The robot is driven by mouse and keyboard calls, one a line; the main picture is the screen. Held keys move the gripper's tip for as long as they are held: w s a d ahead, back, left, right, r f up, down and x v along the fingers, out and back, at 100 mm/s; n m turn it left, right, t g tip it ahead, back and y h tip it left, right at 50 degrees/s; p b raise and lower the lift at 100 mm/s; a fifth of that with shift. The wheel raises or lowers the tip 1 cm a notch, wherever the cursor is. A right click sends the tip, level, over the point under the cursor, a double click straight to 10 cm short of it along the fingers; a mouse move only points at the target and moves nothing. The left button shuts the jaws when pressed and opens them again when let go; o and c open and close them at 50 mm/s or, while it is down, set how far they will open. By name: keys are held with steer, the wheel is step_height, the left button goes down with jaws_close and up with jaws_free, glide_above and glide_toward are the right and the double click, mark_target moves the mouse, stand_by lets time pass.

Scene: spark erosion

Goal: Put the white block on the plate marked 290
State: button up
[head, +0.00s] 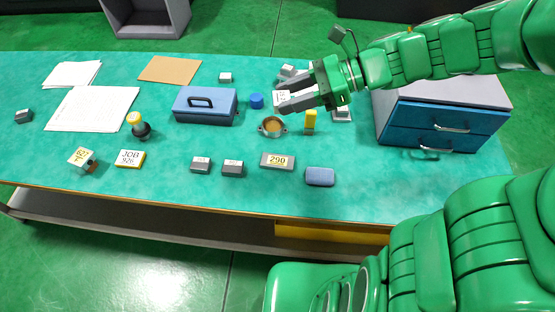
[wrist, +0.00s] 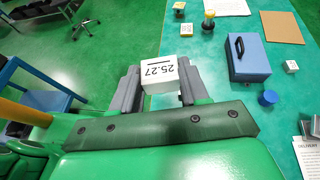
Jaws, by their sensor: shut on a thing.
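My gripper (head: 298,97) is shut on a white block (head: 283,98) above the table's middle right. In the wrist view the block (wrist: 159,73) sits between the two dark grey fingers and bears the figures 25.27.
Two small grey blocks (head: 201,165) lie left of the plate, and a blue-grey pad (head: 320,177) lies to its right. A brass ring (head: 272,127) and a yellow-topped piece (head: 310,120) stand behind it. A blue drawer cabinet (head: 428,113) stands at the right.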

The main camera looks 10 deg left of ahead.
steer(key=s+d+r+n+g, duration=0.1)
steer(key=s+n+g, duration=0.1)
steer(key=s, duration=0.4)
glide_above(274, 158)
steer(key=shift+g+h, duration=0.3)
steer(key=shift+g, duration=0.1)
steer(key=f, duration=2.7)
steer(key=shift+s+f, duration=0.15)
steer(key=shift+s, duration=0.1)
steer(key=shift+w+f, duration=0.15)
steer(key=shift+f, duration=1.6)
steer(key=shift+f, duration=0.1)
steer(key=o, duration=1.2)
